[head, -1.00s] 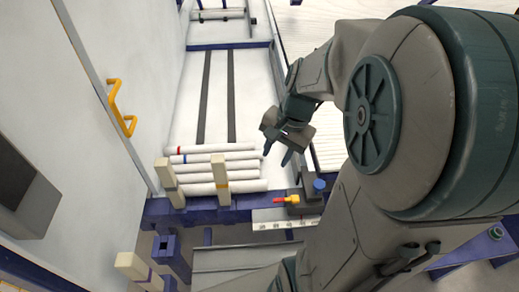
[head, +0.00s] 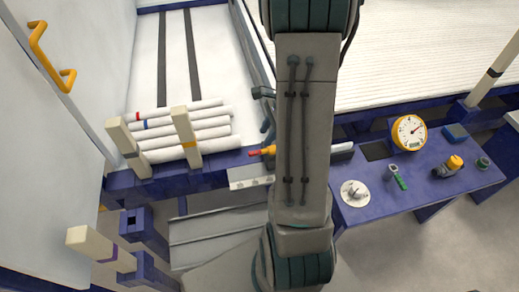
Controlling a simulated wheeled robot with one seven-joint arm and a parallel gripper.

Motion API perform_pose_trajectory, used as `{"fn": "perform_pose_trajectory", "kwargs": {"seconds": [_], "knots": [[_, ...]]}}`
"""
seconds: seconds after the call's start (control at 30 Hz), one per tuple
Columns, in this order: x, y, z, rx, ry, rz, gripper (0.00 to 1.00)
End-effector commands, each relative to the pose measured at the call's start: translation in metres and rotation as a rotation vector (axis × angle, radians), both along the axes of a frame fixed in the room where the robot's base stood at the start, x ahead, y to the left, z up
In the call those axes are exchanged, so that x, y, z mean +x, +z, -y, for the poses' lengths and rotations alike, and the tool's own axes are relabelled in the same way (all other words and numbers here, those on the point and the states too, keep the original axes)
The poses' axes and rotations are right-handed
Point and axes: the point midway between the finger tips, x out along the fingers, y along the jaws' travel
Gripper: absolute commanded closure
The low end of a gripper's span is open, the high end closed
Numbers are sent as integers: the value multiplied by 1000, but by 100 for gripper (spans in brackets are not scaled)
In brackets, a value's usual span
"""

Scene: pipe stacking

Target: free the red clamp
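A small red and orange handle (head: 262,151), which looks like part of the red clamp, shows at the front edge of the white bed, just left of my arm. The rest of that clamp is hidden behind my arm. My gripper (head: 267,126) is mostly hidden by my own arm. Only a dark edge and a bluish finger show, a little above the red and orange handle in the picture. Whether it touches the clamp cannot be told. Several white pipes (head: 188,133) lie stacked beside two cream posts (head: 186,138); one pipe has a red band.
A blue bench (head: 425,185) at right holds a yellow gauge (head: 408,131), a green-handled tool (head: 397,177), a yellow and dark tool (head: 447,167) and a round white disc (head: 355,193). A cabinet door with a yellow handle (head: 50,55) is at left. The bed behind the pipes is clear.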

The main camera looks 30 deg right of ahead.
Motion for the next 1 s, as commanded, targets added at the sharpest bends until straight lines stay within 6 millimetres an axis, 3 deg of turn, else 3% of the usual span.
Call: {"fn": "perform_pose_trajectory", "kwargs": {"seconds": [0.1,0.3,0.77,0.9,1.0], "knots": [[2,-28,-10,2,2,-3,65],[6,-54,-21,0,0,-1,65],[7,-64,-26,0,2,1,65],[7,-64,-26,0,2,1,100],[7,-64,-26,0,2,1,100]]}}
